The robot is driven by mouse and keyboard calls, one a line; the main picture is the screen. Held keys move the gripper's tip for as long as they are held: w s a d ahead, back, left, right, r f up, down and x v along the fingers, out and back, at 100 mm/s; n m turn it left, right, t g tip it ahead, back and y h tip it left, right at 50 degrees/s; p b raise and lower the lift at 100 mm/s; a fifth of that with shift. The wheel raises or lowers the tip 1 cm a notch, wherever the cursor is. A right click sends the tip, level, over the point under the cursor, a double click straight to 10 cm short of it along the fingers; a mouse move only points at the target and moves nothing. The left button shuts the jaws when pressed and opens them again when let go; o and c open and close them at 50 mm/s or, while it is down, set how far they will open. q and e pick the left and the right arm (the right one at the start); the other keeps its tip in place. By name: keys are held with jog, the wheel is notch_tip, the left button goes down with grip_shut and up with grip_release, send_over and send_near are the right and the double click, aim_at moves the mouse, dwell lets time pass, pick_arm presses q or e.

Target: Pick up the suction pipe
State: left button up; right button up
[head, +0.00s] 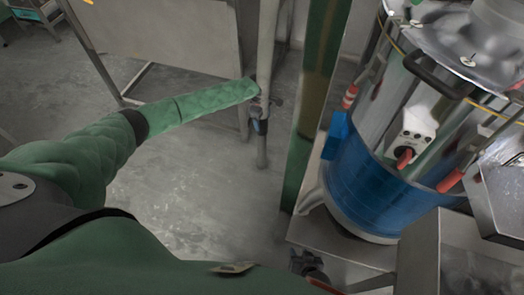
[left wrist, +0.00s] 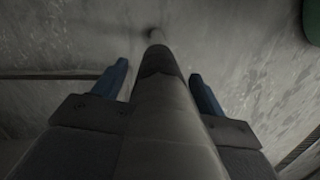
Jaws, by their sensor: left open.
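The suction pipe (head: 267,45) is a long grey tube that stands near upright at the upper middle of the head view. Its lower end is just above or on the floor; I cannot tell which. My left gripper (head: 259,121) is at the lower part of the pipe. In the left wrist view the pipe (left wrist: 166,105) runs between the two blue fingertips of my open left gripper (left wrist: 162,84). A gap shows beside the left finger; the right finger is close to the pipe, and contact is unclear. My right gripper is not in view.
A clear machine drum with a blue band (head: 375,185) stands on a metal stand at the right. A green post (head: 312,110) rises between it and the pipe. A metal panel on legs (head: 165,40) is behind. The grey floor (head: 190,190) is clear at middle left.

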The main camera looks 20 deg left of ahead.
pick_arm(q)
jog(key=shift+f, duration=0.1)
grip_shut()
dwell(0.3)
jog(key=shift+r, duration=0.2)
